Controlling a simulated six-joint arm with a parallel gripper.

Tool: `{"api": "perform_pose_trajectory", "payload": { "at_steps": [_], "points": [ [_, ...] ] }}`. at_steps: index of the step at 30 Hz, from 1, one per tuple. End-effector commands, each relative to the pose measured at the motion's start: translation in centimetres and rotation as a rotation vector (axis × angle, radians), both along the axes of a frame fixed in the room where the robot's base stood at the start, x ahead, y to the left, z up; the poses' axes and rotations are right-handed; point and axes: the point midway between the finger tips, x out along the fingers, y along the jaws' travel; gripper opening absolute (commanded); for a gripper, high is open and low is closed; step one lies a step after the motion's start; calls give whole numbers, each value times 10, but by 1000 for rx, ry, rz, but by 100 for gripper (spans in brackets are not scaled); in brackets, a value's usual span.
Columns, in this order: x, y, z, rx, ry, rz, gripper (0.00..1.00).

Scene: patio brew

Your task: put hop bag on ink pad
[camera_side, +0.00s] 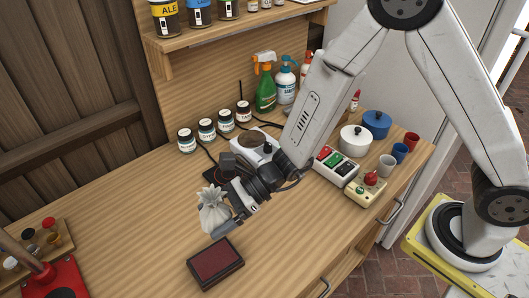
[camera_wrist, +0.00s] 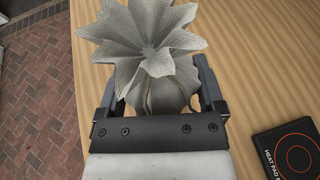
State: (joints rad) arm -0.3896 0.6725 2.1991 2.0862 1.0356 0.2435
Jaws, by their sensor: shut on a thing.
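The hop bag (camera_side: 212,212) is a pale cloth pouch with a ruffled top. My gripper (camera_side: 222,228) is shut on it and holds it above the wooden bench. In the wrist view the hop bag (camera_wrist: 150,45) stands between the two fingers of my gripper (camera_wrist: 160,95), ruffle toward the camera. The ink pad (camera_side: 216,262), a black case with a dark red top, lies on the bench just below and in front of the bag in the side view. The ink pad does not show in the wrist view, where the bag and gripper cover the middle.
A black heat pad (camera_wrist: 292,152) lies on the bench at the right of the wrist view. A red press (camera_side: 52,280) and a wooden rack (camera_side: 66,240) stand at the left. Small jars (camera_side: 207,130), a button box (camera_side: 336,165) and pots (camera_side: 355,139) stand farther back.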

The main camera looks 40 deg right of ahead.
Motion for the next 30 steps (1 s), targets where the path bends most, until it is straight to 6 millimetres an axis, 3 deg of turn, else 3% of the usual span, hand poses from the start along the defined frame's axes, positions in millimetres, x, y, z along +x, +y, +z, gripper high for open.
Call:
{"api": "perform_pose_trajectory", "payload": {
  "at_steps": [3, 9, 20, 30],
  "points": [
    [-9, 18, 1, -1, 4, -9, 31],
    [-16, 31, 2, -4, 10, -24, 31],
    [-17, 33, -4, -4, 11, -27, 31],
    [-17, 33, -35, -4, 12, -27, 31]
  ]
}}
